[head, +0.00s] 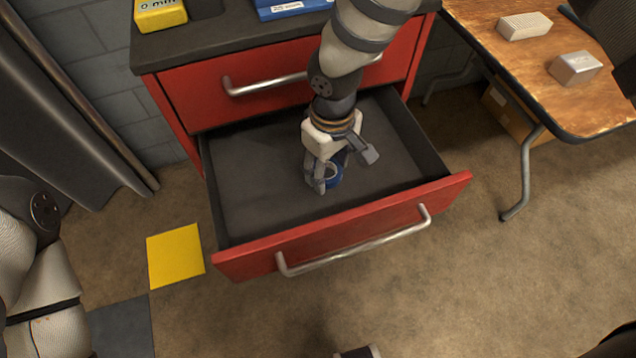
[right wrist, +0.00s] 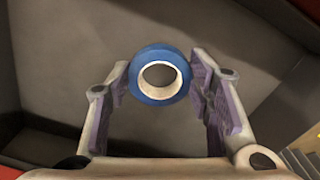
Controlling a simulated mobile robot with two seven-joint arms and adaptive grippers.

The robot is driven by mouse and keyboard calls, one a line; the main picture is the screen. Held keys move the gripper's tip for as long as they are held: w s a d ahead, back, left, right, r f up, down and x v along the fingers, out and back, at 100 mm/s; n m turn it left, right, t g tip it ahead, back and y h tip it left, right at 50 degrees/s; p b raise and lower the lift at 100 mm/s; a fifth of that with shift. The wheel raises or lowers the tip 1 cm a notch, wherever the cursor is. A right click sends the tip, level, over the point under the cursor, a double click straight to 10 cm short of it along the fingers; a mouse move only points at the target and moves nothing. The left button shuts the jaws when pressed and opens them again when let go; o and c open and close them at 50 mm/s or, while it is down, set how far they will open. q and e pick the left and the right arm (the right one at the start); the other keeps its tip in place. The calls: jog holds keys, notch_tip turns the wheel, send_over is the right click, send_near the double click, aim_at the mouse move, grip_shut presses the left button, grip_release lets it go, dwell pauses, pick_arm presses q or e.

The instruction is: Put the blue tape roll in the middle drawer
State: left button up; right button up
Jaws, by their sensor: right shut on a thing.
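The blue tape roll (head: 334,176) has a pale core and is held in my right gripper (head: 329,182). The right wrist view shows the roll (right wrist: 160,75) between the purple-padded fingers (right wrist: 160,85), near their tips. The open red drawer (head: 345,235), second from the top, has a dark grey inside and a silver handle. My right gripper points down into it, with the roll inside its walls. I cannot tell whether the roll touches the drawer floor. My left gripper is out of view; only part of that arm shows at the left.
The top drawer (head: 205,92) above is shut. A yellow box (head: 159,14) and a blue item (head: 290,8) lie on the cabinet top (head: 225,38). A wooden table (head: 530,65) at right holds two small blocks. The drawer floor around the gripper is clear.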

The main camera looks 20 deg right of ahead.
aim_at(328, 194)
notch_tip(328, 194, down, 7)
jog(key=shift+f+b, duration=0.1)
jog(key=shift+b, duration=0.45)
jog(key=o, duration=0.6)
jog(key=shift+c, duration=0.2)
jog(key=o, duration=0.4)
notch_tip(328, 194, up, 12)
jog(key=shift+r+p, duration=0.2)
jog(key=shift+p, duration=1)
